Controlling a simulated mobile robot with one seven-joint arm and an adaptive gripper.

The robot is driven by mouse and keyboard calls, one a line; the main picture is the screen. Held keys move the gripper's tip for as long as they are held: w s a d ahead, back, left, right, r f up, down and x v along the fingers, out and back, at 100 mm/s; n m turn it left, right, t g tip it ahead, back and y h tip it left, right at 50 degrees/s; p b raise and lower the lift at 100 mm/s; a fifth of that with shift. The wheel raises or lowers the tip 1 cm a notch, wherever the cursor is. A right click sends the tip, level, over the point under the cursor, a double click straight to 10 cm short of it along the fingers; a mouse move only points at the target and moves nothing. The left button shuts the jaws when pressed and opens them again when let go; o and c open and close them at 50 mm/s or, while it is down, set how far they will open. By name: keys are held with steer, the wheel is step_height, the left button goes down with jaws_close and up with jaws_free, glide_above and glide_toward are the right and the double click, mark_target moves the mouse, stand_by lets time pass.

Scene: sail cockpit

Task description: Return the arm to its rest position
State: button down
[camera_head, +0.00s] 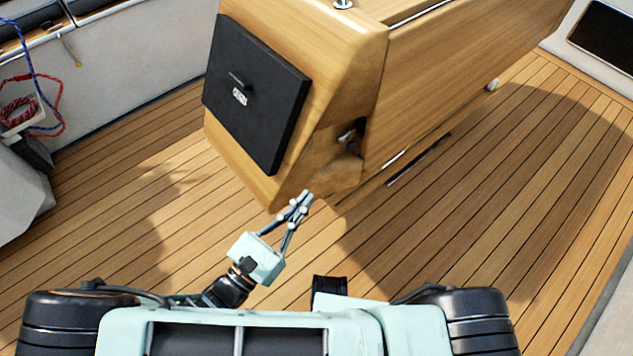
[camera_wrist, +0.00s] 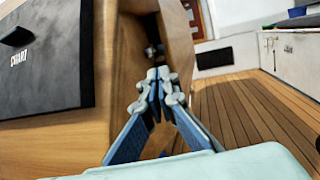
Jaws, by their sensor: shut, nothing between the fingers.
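My gripper (camera_head: 304,196) is shut and empty, raised in front of the lower corner of a wooden console in the head view. In the wrist view my gripper (camera_wrist: 160,74) shows with its fingertips together and nothing between them. The console (camera_head: 345,60) carries a black panel (camera_head: 255,95) with a small handle and white lettering; in the wrist view the black panel (camera_wrist: 45,60) reads "CHART". Beside the panel is a dark opening (camera_head: 350,135) in the console's edge. I cannot tell whether the fingertips touch the wood.
Teak planked floor (camera_head: 120,220) lies open to the left and right of the console. Coiled red and blue ropes (camera_head: 25,105) hang at the far left above a grey-white block. White cockpit walls (camera_head: 130,60) bound the space.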

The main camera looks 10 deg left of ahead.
steer(key=shift+s+a+f, duration=0.1)
steer(key=shift+s+a, duration=0.15)
steer(key=shift+s, duration=0.2)
stand_by(0.3)
